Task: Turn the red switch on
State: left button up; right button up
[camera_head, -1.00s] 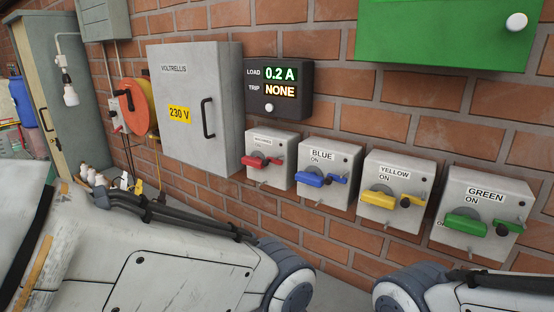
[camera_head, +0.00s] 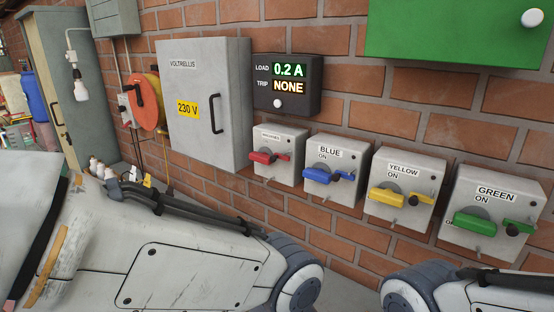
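The red switch (camera_head: 264,157) is a red rotary handle on a small grey box at the left end of a row on the brick wall. The label above it is too small to read surely. The red handle lies roughly level, pointing right. Parts of my two arms show at the bottom left and bottom right, but neither gripper is in the picture.
Beside it are the blue switch (camera_head: 320,175), yellow switch (camera_head: 387,196) and green switch (camera_head: 476,221). A display (camera_head: 287,83) above reads load 0.2 A, trip NONE. A grey 230 V cabinet (camera_head: 196,140) and an orange cable reel (camera_head: 147,103) are to the left.

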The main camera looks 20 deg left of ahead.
aim_at(263, 158)
jog(key=z, duration=2.1)
jog(key=k, duration=1.15)
jog(key=u, duration=2.1)
jog(key=i, duration=0.5)
jog(key=z, duration=0.05)
